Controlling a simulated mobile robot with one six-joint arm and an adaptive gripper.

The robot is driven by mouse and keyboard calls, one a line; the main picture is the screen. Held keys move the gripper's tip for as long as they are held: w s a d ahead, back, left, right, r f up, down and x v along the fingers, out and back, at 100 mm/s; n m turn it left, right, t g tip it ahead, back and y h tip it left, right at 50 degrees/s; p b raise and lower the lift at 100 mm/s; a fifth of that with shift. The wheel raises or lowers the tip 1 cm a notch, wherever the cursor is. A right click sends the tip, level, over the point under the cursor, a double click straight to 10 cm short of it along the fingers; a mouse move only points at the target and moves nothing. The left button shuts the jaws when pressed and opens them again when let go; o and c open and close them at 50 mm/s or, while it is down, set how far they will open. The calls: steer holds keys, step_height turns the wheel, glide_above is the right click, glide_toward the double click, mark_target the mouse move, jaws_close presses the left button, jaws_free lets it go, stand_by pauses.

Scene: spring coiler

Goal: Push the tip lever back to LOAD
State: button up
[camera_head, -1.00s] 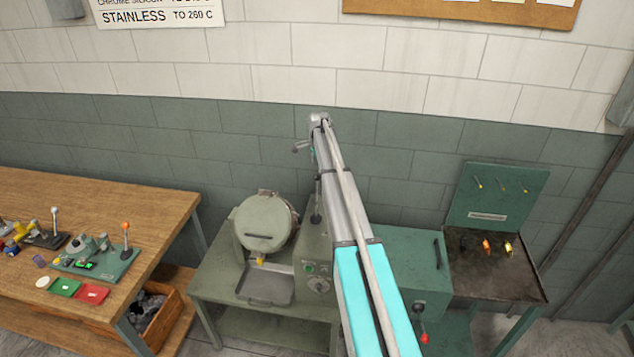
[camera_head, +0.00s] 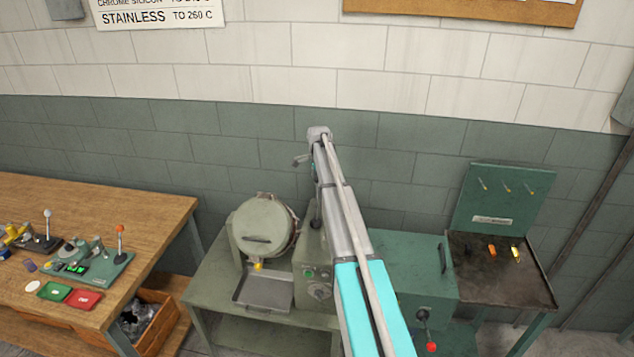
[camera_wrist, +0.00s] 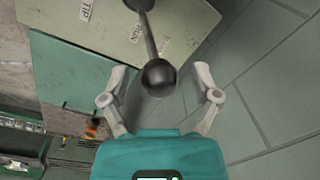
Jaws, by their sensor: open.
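The tip lever (camera_wrist: 149,45) is a dark rod with a black ball knob (camera_wrist: 159,77) in the wrist view. Its base plate (camera_wrist: 195,20) carries pale labels; TIP (camera_wrist: 86,9) and RUN (camera_wrist: 136,29) can be read, and another by the rod is partly hidden. My gripper (camera_wrist: 160,84) is open, with one finger on each side of the knob in the picture. I cannot tell whether a finger touches it. In the head view a dark lever (camera_head: 315,215) stands on the green drum machine (camera_head: 265,228), beside my arm. My fingers are not clear there.
A metal tray (camera_head: 263,290) sits below the drum. A green cabinet (camera_head: 415,265) with a red-knobbed handle and a tool stand (camera_head: 505,200) are at right. The tiled wall is close behind.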

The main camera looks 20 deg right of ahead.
jaws_close()
steer(key=w+d+f+b, duration=0.2)
steer(key=w+d, duration=0.2)
steer(key=w, duration=0.2)
steer(key=shift+f+b, duration=0.2)
steer(key=shift+b, duration=0.1)
stand_by(0.4)
steer(key=shift+c, duration=1.8)
jaws_free()
steer(key=o, duration=0.4)
steer(key=shift+w+f, duration=0.1)
steer(key=shift+f, duration=0.05)
steer(key=shift+c, duration=0.2)
